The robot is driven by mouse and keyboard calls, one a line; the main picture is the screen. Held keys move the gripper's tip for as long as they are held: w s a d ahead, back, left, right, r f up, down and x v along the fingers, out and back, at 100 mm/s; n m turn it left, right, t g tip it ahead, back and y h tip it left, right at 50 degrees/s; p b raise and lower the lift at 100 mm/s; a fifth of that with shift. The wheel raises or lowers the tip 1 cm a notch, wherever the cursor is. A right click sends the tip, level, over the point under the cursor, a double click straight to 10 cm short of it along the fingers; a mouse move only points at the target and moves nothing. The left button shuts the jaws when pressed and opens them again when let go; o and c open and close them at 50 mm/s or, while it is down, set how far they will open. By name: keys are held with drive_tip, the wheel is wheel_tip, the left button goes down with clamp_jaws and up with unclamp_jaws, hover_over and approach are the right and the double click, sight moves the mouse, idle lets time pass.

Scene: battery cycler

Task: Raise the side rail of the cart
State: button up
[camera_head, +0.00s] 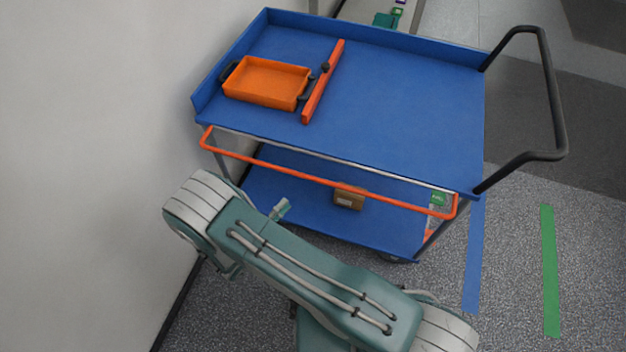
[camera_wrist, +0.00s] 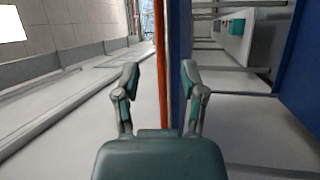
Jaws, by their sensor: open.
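The blue cart (camera_head: 400,105) stands in front of me, with its orange side rail (camera_head: 330,180) hanging below the top deck along the near side. In the wrist view, the rail (camera_wrist: 161,50) runs upright in the picture between the two fingers of my gripper (camera_wrist: 161,78), beside the cart's blue edge (camera_wrist: 181,45). My gripper is open and does not grip the rail. I cannot tell how far the fingertips are from it. In the head view, my arm hides most of the gripper.
An orange tray (camera_head: 265,82) and a loose orange bar (camera_head: 323,85) lie on the top deck. A brown box (camera_head: 349,198) sits on the lower shelf. The black push handle (camera_head: 556,100) is at the right. A pale wall (camera_head: 85,150) stands close on the left.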

sight(309, 176)
drive_tip(key=x, duration=1)
drive_tip(key=shift+w+d, duration=0.15)
drive_tip(key=shift+w, duration=0.15)
clamp_jaws()
